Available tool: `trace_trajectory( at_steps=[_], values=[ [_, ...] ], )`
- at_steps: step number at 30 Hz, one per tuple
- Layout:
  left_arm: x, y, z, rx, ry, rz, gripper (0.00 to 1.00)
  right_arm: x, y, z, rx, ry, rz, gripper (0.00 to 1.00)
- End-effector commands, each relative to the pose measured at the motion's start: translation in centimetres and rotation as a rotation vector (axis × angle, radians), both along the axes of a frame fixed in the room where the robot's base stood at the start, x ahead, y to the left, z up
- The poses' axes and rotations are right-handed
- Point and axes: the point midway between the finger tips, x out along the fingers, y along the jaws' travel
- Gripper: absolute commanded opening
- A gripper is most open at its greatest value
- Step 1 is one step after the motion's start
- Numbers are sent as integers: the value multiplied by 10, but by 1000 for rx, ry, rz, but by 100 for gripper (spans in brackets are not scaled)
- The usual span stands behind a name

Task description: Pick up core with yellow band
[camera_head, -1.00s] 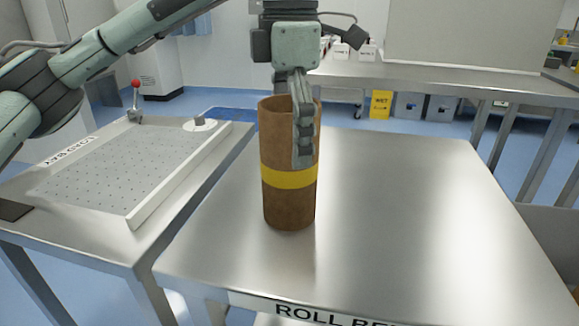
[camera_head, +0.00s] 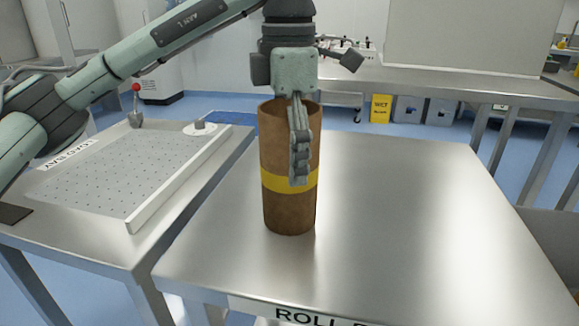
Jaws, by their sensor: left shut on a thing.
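The core with yellow band (camera_head: 287,213) is a brown, hollow cardboard tube standing upright on the steel table (camera_head: 420,210). Its yellow band (camera_head: 278,183) runs around its middle. My left gripper (camera_head: 298,165) points down over the tube's rim and is shut on its wall. One finger shows on the near outer side, its tip at the band. The other finger is hidden, apparently inside the tube. The core's base appears to rest on the table. My right gripper is not in view.
To the left is a steel bench with a perforated tray (camera_head: 120,175), a red-knobbed lever (camera_head: 135,100) and a small round fitting (camera_head: 200,127). The table right of the core is clear. Behind are another bench, a yellow bin (camera_head: 380,108) and grey bins.

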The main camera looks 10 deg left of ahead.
Motion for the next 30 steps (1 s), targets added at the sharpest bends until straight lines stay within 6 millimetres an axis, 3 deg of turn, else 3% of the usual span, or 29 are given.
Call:
trace_trajectory(
  at_steps=[8,10,12,16,30],
  values=[
    [-3,-1,-3,7,16,-7,49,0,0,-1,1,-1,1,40],
    [-2,-1,3,7,15,-6,48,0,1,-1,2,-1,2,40],
    [-2,-1,13,6,11,-6,31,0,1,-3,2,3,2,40],
    [-1,-1,40,5,6,-3,30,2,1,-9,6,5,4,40],
    [-86,47,97,3,4,-1,29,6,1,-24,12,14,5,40]
  ],
)
